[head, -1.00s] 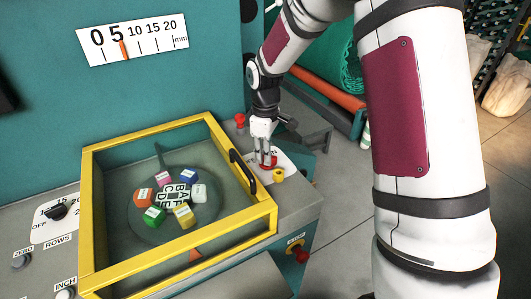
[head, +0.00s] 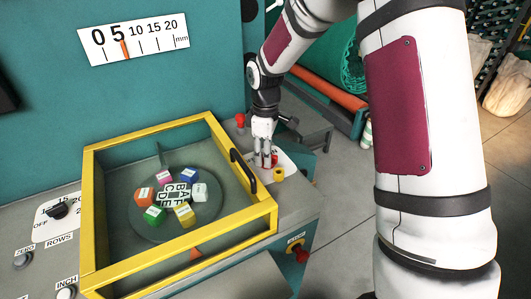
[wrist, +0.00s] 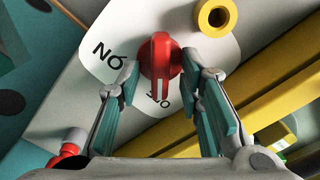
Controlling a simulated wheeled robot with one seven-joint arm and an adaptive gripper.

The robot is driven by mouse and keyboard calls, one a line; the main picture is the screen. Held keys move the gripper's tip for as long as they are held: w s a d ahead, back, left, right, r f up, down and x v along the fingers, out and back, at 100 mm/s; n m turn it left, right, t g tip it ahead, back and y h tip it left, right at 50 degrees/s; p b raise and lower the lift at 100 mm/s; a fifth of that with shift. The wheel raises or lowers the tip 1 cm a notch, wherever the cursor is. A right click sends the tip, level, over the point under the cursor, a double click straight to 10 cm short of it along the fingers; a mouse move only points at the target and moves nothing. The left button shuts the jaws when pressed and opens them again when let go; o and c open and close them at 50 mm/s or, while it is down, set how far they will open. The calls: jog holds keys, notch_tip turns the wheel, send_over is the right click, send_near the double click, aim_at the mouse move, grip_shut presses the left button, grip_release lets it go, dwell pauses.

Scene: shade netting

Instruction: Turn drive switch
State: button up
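The drive switch is a red knob (wrist: 160,50) on a white label plate. In the wrist view its white mark points down, toward partly hidden lettering, and "NO" or similar stands to its left. In the head view the knob (head: 274,160) shows small beside my fingers on the grey panel right of the yellow-framed box. My gripper (wrist: 170,72) is open, its fingertips on either side of the knob, with visible gaps. In the head view my gripper (head: 264,163) points down at the knob and hides part of it.
A yellow ring (head: 279,175) stands close to the knob. The yellow-framed guard (head: 180,262) with its black handle (head: 243,171) is just left of my gripper. A red-topped part (head: 240,120) stands behind. A red button (head: 301,255) is on the front face.

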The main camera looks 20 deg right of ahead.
notch_tip(320, 180, up, 12)
dwell(0.7)
jog(key=s+r+m+t, duration=0.3)
jog(key=s+r+m, duration=0.3)
jog(key=s+r, duration=0.65)
jog(key=s+f+m+t, duration=0.1)
jog(key=s+m, duration=0.4)
jog(key=s, duration=1.1)
jog(key=shift+d+f+t, duration=0.35)
jog(key=shift+d+t, duration=0.05)
jog(key=shift+t, duration=0.3)
